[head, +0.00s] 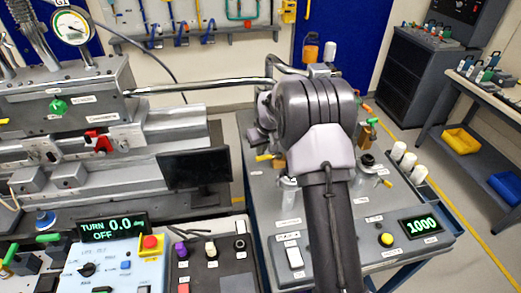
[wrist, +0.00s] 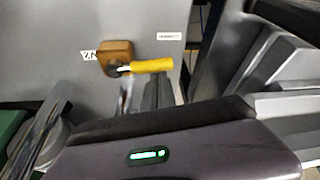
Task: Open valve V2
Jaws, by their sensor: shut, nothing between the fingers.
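Valve V2 shows in the wrist view as a brass body (wrist: 115,55) with a yellow lever handle (wrist: 152,66) on a grey panel. Its label (wrist: 88,54) appears upside down beside it. The handle points right in that view, roughly level. My gripper (wrist: 150,95) is shut and empty, just below the handle in the wrist view; whether it touches the handle I cannot tell. In the head view my arm hides the gripper. A yellow handle (head: 265,157) shows left of my arm there, probably the same valve.
Another brass valve with a green handle (head: 369,124) and several white cylinders (head: 408,162) stand right of my arm. A metal pipe (head: 200,86) crosses from the left machine. The right aisle floor is clear.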

